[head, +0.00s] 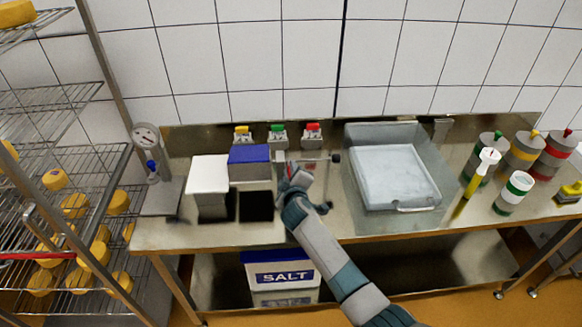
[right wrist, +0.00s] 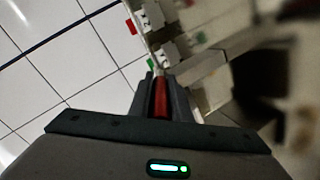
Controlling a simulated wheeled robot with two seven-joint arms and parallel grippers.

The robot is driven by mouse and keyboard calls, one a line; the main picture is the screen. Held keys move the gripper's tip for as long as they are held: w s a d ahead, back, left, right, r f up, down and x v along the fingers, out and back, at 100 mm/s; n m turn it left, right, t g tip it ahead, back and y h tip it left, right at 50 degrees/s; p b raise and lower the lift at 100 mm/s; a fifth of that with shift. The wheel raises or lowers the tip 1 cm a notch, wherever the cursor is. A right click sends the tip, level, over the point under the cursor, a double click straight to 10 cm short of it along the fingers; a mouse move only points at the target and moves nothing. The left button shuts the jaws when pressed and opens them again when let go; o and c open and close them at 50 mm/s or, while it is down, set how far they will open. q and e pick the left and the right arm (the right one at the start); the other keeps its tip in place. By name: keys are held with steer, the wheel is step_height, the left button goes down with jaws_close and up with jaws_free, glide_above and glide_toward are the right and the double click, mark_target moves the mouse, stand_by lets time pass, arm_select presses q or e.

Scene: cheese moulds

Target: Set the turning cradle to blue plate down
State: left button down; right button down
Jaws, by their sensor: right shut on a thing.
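The turning cradle seems to be the block with a blue plate (head: 249,154) on its upper side, standing at the back left of the steel bench. A thin bar with a dark knob (head: 336,157) shows to its right. My right gripper (head: 296,176) is just right of the block, in front of the bar. In the right wrist view its fingers (right wrist: 161,92) are shut on a red handle (right wrist: 161,98). Whether this handle joins the cradle is hidden. My left gripper is in neither view.
A white box (head: 208,174) stands left of the cradle, with a gauge stand (head: 149,150) further left. Tagged blocks (head: 278,136) line the back. A steel tray (head: 348,190) is right of my arm. Cheese racks (head: 60,165) are at far left.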

steer(key=shift+w+r+g+p, duration=0.25)
steer(key=shift+r+g, duration=0.2)
steer(key=shift+g, duration=0.35)
steer(key=shift+w+r+g+p, duration=0.2)
steer(key=shift+r+g, duration=0.25)
steer(key=shift+g, duration=0.35)
steer(key=shift+r+g, duration=0.1)
steer(key=shift+g, duration=0.2)
steer(key=c, duration=1.6)
jaws_free()
steer(key=shift+c, duration=0.2)
steer(key=shift+s+r, duration=0.1)
steer(key=shift+r, duration=0.05)
steer(key=b+v, duration=0.5)
steer(key=v, duration=1.2)
steer(key=shift+c, duration=0.6)
